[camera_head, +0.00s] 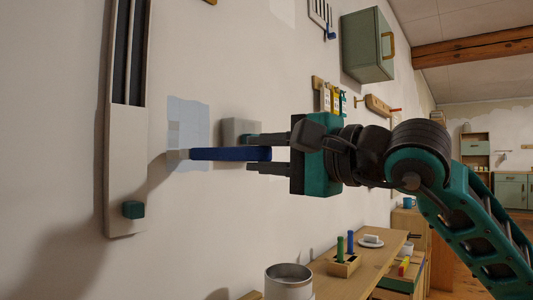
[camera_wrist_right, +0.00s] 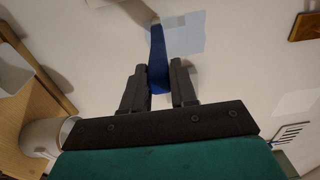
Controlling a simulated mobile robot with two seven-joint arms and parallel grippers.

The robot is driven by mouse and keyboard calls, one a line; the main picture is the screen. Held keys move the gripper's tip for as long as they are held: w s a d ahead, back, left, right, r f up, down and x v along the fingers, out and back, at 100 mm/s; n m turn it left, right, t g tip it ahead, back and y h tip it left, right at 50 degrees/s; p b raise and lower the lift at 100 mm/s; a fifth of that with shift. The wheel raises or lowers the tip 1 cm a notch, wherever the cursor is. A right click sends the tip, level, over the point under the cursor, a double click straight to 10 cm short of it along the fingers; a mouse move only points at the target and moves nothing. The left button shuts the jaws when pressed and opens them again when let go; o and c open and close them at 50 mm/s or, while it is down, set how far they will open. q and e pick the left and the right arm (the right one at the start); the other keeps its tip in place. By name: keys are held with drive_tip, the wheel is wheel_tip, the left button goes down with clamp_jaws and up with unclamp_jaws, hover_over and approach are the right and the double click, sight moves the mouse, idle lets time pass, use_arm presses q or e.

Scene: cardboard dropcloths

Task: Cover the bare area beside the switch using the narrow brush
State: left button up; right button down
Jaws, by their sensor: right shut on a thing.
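My right gripper (camera_head: 262,154) is shut on the blue handle of the narrow brush (camera_head: 230,154). The brush points left, with its pale bristle end over the lower part of a pale blue patch (camera_head: 188,118) on the wall. I cannot tell whether the bristles touch the wall. The grey switch (camera_head: 240,126) is on the wall just right of the patch, partly hidden behind the gripper fingers. In the right wrist view, the brush (camera_wrist_right: 157,60) stretches from between the fingers (camera_wrist_right: 158,78) up to the patch (camera_wrist_right: 184,34). My left gripper is not in view.
A tall pale fixture (camera_head: 127,160) with a teal knob stands left of the patch. Below is a wooden table (camera_head: 345,285) with a brush holder (camera_head: 344,266) and a pot (camera_head: 289,280). A green cabinet (camera_head: 364,45) hangs at upper right.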

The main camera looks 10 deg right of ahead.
drive_tip(key=shift+w+a, duration=0.25)
drive_tip(key=shift+w, duration=0.1)
drive_tip(key=shift+b, duration=0.3)
idle(0.4)
